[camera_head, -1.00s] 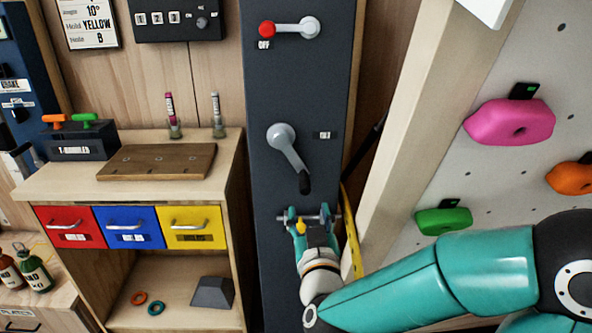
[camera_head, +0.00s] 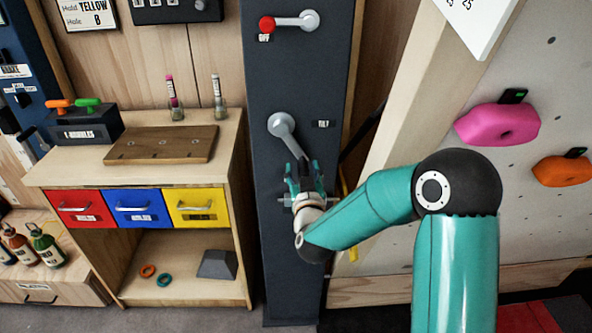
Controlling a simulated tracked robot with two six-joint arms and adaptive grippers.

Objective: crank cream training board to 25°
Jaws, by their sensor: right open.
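The grey crank (camera_head: 286,135) is on the dark upright panel (camera_head: 262,75), its arm pointing down and slightly right. My right gripper (camera_head: 303,172) is open at the crank's lower end, pointing up. Its fingers hide the black handle in part, and I cannot tell whether they touch it. The training board (camera_head: 470,185) is the pale panel on the right, with a pink hold (camera_head: 498,124) and an orange hold (camera_head: 562,171). A white angle scale (camera_head: 480,22) shows at its top edge. My left gripper is not in view.
A red-knobbed lever (camera_head: 290,22) marked OFF is above the crank. A wooden cabinet (camera_head: 235,160) with red, blue and yellow drawers stands left of the panel. A wooden beam (camera_head: 400,110) runs between panel and board.

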